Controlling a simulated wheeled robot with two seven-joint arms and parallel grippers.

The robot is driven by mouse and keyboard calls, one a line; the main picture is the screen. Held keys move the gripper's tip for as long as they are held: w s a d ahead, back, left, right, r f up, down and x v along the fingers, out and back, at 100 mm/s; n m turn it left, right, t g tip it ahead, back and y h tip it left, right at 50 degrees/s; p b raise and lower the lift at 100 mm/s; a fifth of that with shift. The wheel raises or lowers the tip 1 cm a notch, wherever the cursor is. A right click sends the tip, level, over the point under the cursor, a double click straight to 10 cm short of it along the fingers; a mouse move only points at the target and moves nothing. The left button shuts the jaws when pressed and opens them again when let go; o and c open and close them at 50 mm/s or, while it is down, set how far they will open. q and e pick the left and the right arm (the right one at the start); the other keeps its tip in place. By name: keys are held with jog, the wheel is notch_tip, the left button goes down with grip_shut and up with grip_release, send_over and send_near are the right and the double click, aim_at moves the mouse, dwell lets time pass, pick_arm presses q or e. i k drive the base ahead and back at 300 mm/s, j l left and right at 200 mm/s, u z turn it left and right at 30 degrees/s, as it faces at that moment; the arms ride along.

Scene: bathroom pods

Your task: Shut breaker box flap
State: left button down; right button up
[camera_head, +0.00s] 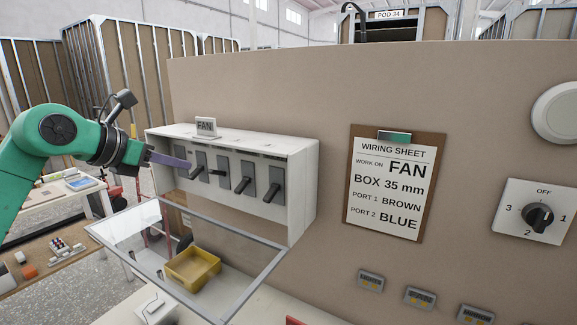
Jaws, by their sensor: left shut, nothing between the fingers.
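The breaker box (303,190) is a white case on the tan wall with several grey switches with black levers in a row. Its clear flap (140,234) with a pale frame hangs open, tilted outward and down from the box's lower front edge. My left gripper (188,164) comes in from the left on a green arm. Its fingers are shut with nothing between them. The fingertips are at the upper left switch, in front of the box and above the flap; I cannot tell whether they touch the switch. My right gripper is not in view.
A small FAN sign (206,126) stands on the box. A wiring sheet (388,185) and a rotary dial (537,215) are on the wall to the right. A yellow tray (207,276) shows through the flap. A workbench with small items (62,250) is at left.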

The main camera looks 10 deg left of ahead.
aim_at(159, 280)
jog(key=k+j, duration=0.25)
jog(key=k, duration=0.2)
jog(key=k+j, duration=0.25)
jog(key=k, duration=0.25)
jog(key=k+j, duration=0.25)
jog(key=k, duration=0.2)
